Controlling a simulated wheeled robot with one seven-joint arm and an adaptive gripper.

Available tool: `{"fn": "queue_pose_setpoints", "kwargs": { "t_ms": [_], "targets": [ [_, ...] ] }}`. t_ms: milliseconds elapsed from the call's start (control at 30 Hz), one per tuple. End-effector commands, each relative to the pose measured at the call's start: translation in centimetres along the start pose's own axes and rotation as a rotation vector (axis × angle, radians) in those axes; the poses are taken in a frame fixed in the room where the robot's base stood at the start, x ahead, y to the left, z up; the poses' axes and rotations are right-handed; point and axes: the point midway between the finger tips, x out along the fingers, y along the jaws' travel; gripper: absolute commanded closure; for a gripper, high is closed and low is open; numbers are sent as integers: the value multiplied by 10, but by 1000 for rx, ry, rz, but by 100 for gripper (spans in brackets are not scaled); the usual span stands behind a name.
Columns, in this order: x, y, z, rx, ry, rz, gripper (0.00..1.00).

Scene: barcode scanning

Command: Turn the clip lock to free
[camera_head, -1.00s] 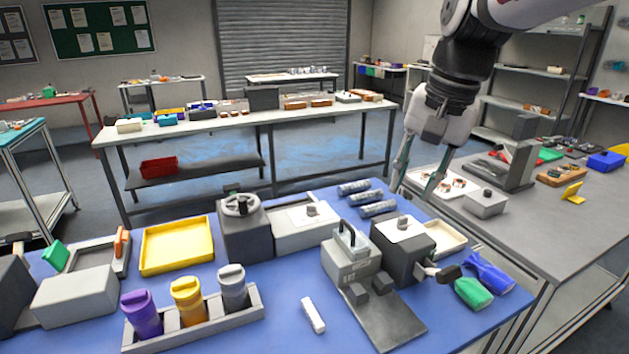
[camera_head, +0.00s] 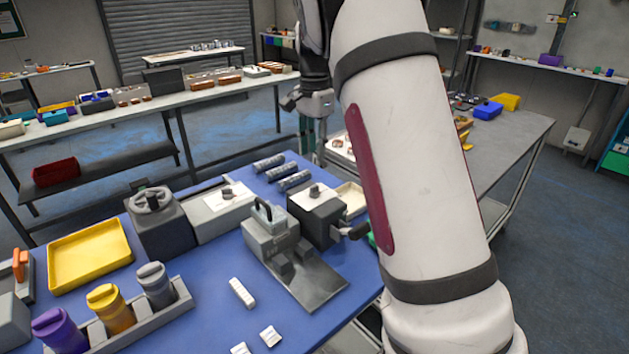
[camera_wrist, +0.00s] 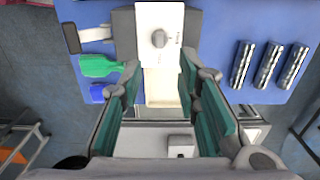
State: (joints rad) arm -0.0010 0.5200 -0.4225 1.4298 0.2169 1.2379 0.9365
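A dark box (camera_head: 312,225) with a white top plate (camera_head: 318,199) and a small grey knob (camera_head: 314,189) stands on the blue table. The knob also shows in the wrist view (camera_wrist: 160,38), with tiny markings on the plate that I cannot read. It may be the clip lock. A similar knob on a white plate (camera_head: 228,193) sits on the light grey box to its left. My gripper (camera_head: 312,146) is above the table's far edge, partly hidden by my arm. In the wrist view my gripper (camera_wrist: 160,68) is open and empty, its green fingers either side of a cream tray.
The cream tray (camera_wrist: 161,90) lies beside the dark box. A handled grey device (camera_head: 270,232) stands close in front. Several ribbed cylinders (camera_head: 282,170) lie at the back. A white block (camera_head: 242,292) lies in front.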

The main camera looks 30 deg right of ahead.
Motion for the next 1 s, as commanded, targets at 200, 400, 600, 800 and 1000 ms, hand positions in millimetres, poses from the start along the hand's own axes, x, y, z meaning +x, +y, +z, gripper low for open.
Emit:
{"fn": "queue_pose_setpoints", "kwargs": {
  "t_ms": [200,400,600,800,1000],
  "targets": [
    [44,2,1,0,-3,5,70],
    [78,2,1,0,-3,4,70],
    [97,1,0,-1,-1,1,70],
    [101,0,1,-1,-1,-1,70],
    [101,0,1,-1,-1,0,79]
  ]
}}
